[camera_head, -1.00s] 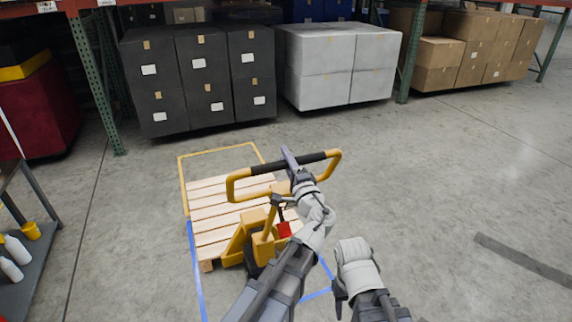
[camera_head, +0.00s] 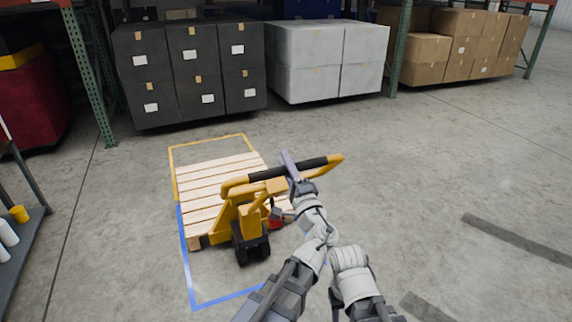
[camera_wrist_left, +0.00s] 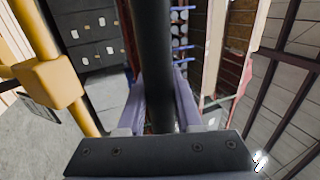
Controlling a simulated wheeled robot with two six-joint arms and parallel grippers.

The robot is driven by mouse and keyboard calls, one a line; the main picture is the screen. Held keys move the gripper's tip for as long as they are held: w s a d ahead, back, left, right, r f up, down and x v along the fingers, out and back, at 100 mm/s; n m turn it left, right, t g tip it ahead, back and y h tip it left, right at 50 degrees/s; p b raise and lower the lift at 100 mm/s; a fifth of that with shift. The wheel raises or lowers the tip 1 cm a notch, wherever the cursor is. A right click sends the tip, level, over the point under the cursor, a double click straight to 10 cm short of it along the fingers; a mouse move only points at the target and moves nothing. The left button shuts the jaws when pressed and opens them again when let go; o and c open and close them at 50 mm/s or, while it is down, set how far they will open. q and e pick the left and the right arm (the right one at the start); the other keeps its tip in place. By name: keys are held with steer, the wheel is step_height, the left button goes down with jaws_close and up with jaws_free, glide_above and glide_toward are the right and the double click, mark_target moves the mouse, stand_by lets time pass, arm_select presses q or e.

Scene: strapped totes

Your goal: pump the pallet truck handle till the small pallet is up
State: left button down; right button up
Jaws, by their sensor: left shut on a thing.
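The yellow pallet truck (camera_head: 229,222) stands with its forks at the small wooden pallet (camera_head: 215,184). I cannot tell whether the pallet is clear of the floor. The truck's handle is a yellow loop with a black grip bar (camera_head: 313,163), tilted towards me. My left gripper (camera_head: 289,163) is shut on the grip bar near its middle. In the left wrist view the black bar (camera_wrist_left: 155,60) runs between the two purple fingers. My right gripper (camera_head: 336,300) is low, apart from the handle; its fingers are mostly hidden.
Yellow and blue floor tape (camera_head: 187,262) frames the pallet. Behind are dark stacked boxes (camera_head: 190,70), white ones (camera_head: 330,60) and brown cartons (camera_head: 460,45) beside green rack posts (camera_head: 398,50). A low shelf (camera_head: 25,235) with bottles stands at left. The floor at right is free.

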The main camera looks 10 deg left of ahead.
arm_select(q)
steer(key=shift+s+f, duration=0.1)
steer(key=shift+f, duration=0.05)
steer(key=c, duration=0.6)
jaws_free()
steer(key=shift+d, duration=0.1)
